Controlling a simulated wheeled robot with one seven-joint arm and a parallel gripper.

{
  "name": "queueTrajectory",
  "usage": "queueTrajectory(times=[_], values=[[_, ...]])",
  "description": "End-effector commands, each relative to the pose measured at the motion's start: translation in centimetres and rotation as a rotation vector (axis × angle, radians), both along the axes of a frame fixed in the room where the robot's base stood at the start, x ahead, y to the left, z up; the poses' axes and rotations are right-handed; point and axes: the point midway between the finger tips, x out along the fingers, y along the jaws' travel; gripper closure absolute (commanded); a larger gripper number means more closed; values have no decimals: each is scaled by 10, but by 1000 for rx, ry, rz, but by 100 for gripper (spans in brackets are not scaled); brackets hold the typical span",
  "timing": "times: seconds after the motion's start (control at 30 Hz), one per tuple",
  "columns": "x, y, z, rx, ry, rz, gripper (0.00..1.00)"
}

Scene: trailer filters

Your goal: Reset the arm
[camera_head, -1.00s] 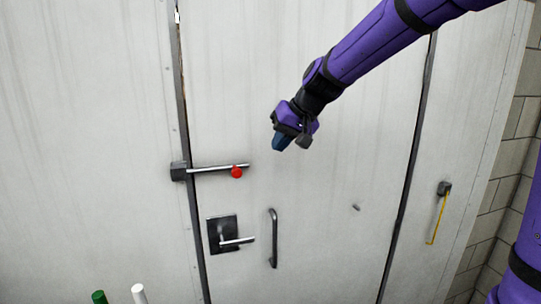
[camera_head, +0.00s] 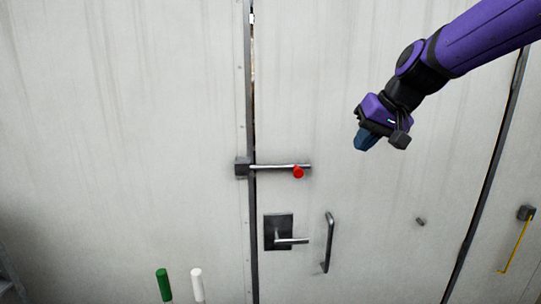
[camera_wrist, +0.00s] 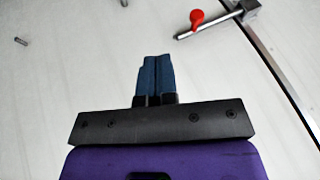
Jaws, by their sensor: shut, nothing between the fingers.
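My gripper (camera_head: 366,140) is at the end of my purple arm, in front of the pale door, up and to the right of the latch bar in the head view. Its blue fingers are together and empty in the wrist view (camera_wrist: 154,75). The latch bar (camera_head: 275,167) lies level across the door gap, with a red knob (camera_head: 298,172) near its right end. The bar (camera_wrist: 216,21) and red knob (camera_wrist: 197,18) also show at the upper right of the wrist view, apart from my fingers.
Below the latch are a lever handle (camera_head: 290,241) on a dark plate and an upright pull handle (camera_head: 328,243). A small peg (camera_head: 421,221) sticks out right of them. A yellow rod (camera_head: 515,245) hangs at the right. Green (camera_head: 164,284) and white (camera_head: 197,284) posts stand at the bottom left.

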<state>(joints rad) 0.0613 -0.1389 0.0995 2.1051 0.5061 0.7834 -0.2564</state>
Motion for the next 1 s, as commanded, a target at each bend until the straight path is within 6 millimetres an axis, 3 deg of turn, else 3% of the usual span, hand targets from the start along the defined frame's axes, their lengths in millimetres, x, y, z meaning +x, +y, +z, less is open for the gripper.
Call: queueTrajectory(times=[0.1,0.27,0.4,0.6,0.8,1.0], values=[[-47,-11,7,-62,-8,-2,100],[-105,-28,6,-144,-12,-16,100],[-155,-44,0,-213,-16,-34,100],[-213,-65,-16,-296,-26,-64,100],[-242,-77,-28,-339,-31,-84,100],[-247,-79,-30,-348,-30,-88,100]])
